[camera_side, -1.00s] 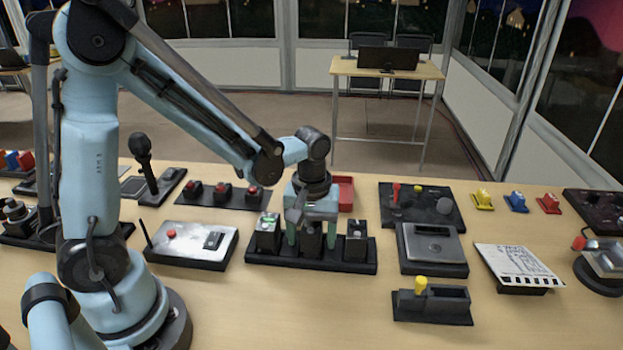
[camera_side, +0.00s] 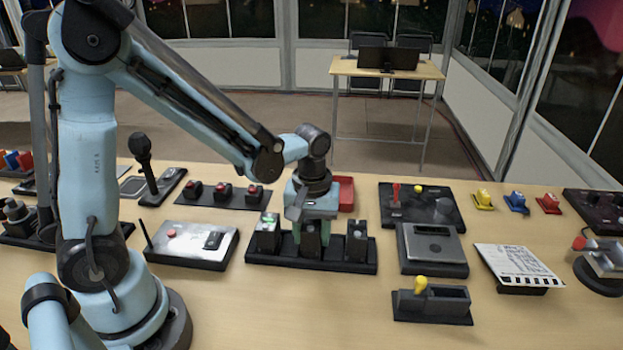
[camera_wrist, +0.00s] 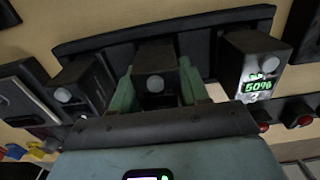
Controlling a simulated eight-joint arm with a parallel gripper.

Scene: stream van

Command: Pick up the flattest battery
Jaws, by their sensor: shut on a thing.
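Three dark upright batteries stand in a row in a black charging dock (camera_side: 340,266) on the table. The left battery (camera_side: 268,240) has a lit green display; in the wrist view this battery (camera_wrist: 258,62) reads 50%. The right battery (camera_side: 356,240) shows no lit display; it is at the left of the wrist view (camera_wrist: 78,85). The middle battery (camera_side: 311,243) is between the pale green fingers of my gripper (camera_wrist: 157,88), which are shut on it. Its front face (camera_wrist: 157,66) shows a round grey button. The battery still sits in the dock, and its lower front is partly hidden in the wrist view.
A white control box (camera_side: 190,243) is left of the dock, and a grey device (camera_side: 431,246) is close on its right. A red tray (camera_side: 346,192) and a row of red-button switches (camera_side: 222,193) lie behind. Bare table shows in front of the dock.

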